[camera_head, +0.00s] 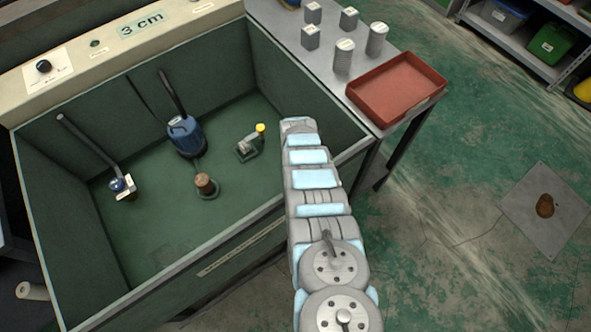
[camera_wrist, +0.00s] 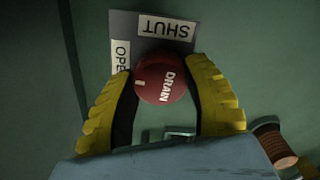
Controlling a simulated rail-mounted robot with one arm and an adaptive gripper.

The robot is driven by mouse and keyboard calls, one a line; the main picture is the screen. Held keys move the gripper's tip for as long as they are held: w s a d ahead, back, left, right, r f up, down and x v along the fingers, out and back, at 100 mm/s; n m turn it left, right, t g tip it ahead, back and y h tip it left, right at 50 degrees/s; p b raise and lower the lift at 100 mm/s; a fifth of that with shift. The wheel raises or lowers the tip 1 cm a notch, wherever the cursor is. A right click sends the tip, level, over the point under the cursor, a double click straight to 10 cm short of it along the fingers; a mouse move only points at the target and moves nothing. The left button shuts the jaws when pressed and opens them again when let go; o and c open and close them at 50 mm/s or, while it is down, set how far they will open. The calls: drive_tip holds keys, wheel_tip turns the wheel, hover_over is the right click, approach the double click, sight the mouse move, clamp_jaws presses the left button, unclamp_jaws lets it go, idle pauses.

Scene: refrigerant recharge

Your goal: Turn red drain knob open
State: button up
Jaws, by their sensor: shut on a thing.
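The red drain knob (camera_wrist: 163,80), marked DRAIN in white, shows in the wrist view. It sits against a grey plate (camera_wrist: 152,29) with white OPEN and SHUT labels, seen upside down. The SHUT label (camera_wrist: 167,27) is above the knob; the OPEN label (camera_wrist: 120,54) is to its upper left, partly covered by a finger. A short white mark is on the knob's left part. My gripper (camera_wrist: 163,76) has its yellow fingers on both sides of the knob and is shut on it. In the head view my arm hides the knob and gripper.
The head view shows the green tank (camera_head: 165,250) holding a blue pump (camera_head: 185,136), a copper-coloured cylinder (camera_head: 206,184) and a yellow-capped fitting (camera_head: 248,145). A red tray (camera_head: 397,88) and several grey blocks stand on the side table. A copper-coloured coil (camera_wrist: 274,145) is right of my gripper.

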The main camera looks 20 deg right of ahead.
drive_tip(key=shift+n, duration=0.5)
drive_tip(key=o, duration=1.2)
drive_tip(key=shift+s, duration=0.1)
drive_tip(key=shift+o, duration=0.2)
drive_tip(key=shift+r, duration=0.15)
drive_tip(key=shift+w+r, duration=0.25)
drive_tip(key=shift+r, duration=0.35)
drive_tip(key=shift+s+d+r, duration=0.1)
drive_tip(key=shift+s+r, duration=0.1)
drive_tip(key=shift+r, duration=0.6)
wheel_tip(320, 180, up, 9)
